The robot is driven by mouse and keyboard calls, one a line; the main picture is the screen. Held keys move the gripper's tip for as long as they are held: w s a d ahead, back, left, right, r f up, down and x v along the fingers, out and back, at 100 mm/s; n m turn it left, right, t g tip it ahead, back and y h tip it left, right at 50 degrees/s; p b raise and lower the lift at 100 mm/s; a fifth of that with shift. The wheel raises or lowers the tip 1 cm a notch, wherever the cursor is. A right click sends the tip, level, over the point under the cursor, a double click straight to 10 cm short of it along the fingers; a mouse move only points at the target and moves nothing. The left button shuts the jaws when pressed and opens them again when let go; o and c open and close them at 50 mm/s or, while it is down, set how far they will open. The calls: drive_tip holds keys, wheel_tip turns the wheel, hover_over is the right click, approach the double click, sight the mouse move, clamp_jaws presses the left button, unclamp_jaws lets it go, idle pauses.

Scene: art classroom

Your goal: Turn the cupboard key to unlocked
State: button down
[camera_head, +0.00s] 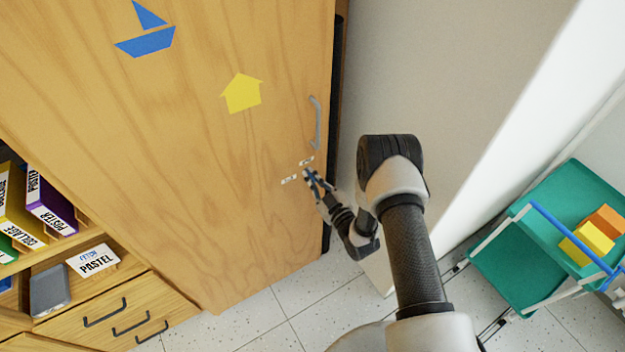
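The wooden cupboard door (215,190) fills the left and middle of the view and appears shut. A grey bar handle (315,123) is near its right edge. Below the handle are two small white labels, one to the left (289,179) and one above right (306,161); their writing is too small to read. My gripper (311,177) is at the door beside these labels, with its fingertips at the lock area. The key cannot be made out behind the fingers, so its angle is hidden. I cannot tell whether the fingers are closed on it.
A teal cart (515,262) with yellow and orange blocks (594,235) stands at the right. A pale wall (450,70) rises right of the cupboard. Drawers (120,318) and a shelf of folders (50,205) are at the lower left. Speckled floor (240,325) is clear below the door.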

drive_tip(key=shift+m+b, duration=0.5)
drive_tip(key=shift+m, duration=1.5)
drive_tip(key=c, duration=1.8)
unclamp_jaws()
drive_tip(key=shift+s, duration=0.1)
drive_tip(key=v, duration=1.2)
